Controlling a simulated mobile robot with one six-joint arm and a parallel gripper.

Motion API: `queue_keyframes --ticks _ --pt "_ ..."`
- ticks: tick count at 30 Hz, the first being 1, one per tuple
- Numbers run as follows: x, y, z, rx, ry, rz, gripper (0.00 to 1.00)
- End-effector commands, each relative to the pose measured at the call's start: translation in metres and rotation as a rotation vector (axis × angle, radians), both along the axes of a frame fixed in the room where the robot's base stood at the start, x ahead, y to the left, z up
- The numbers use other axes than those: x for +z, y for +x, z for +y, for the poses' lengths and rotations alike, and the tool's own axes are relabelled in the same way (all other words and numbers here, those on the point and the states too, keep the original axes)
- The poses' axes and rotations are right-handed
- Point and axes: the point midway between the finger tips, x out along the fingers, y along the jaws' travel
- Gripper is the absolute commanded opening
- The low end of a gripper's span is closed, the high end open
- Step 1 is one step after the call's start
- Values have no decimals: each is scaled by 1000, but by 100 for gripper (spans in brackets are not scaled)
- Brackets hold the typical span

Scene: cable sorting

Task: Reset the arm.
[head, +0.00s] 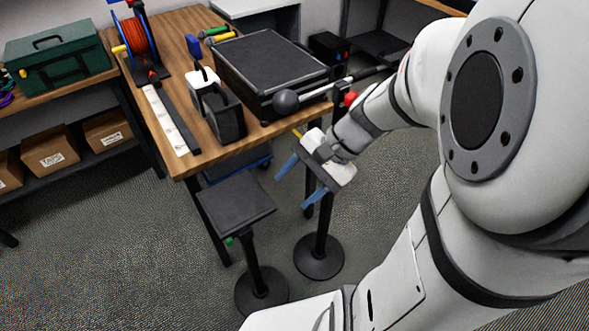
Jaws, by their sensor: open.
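My arm reaches in from the right in the head view. My gripper (297,182) hangs off the front right corner of the wooden table (172,88), above the floor. Its two blue fingers are spread apart with nothing between them. It points down and to the left, toward a small black-topped stand (237,202), and is apart from it.
On the table are a black case (268,62), a black box-like holder (227,115), an orange cable reel (137,37) and a white strip (171,120). A round-based stand (319,256) is below my gripper. A green toolbox (57,55) sits on the left shelf. Carpet at lower left is clear.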

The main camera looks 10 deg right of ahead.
Motion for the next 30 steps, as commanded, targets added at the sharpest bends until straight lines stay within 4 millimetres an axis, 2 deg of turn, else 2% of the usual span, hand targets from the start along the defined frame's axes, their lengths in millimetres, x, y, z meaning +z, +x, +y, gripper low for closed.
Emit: queue_keyframes --ticks 17,20,24,30 --pt "0 -1 0 9 -9 -4 58" --pt "2 -11 -1 118 -109 -57 58" --pt "9 -28 -11 366 -344 -189 58" --pt "28 -33 -30 653 -634 -377 58"
